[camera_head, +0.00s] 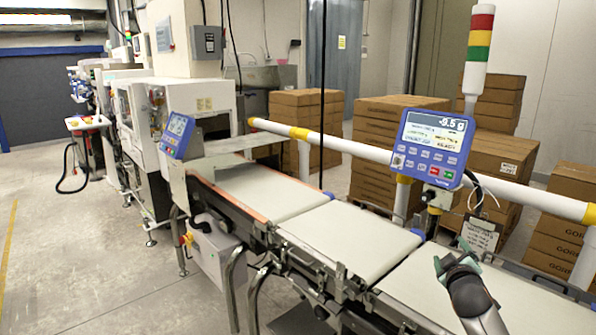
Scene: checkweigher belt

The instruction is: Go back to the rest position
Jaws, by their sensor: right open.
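My right gripper (453,258) is at the lower right, at the end of my grey and black arm. Its jaws are open, and I see nothing between them. It shows in front of the nearest white belt section (425,288) of the checkweigher; I cannot tell its height above the belt. My left gripper is not in view.
The middle belt (345,238) and far belt (258,190) look empty. A blue weighing display (433,148) stands behind the belt, with a white rail (345,146) and stacked cartons (385,150) beyond. A signal tower (479,45) rises there. Floor at left is clear.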

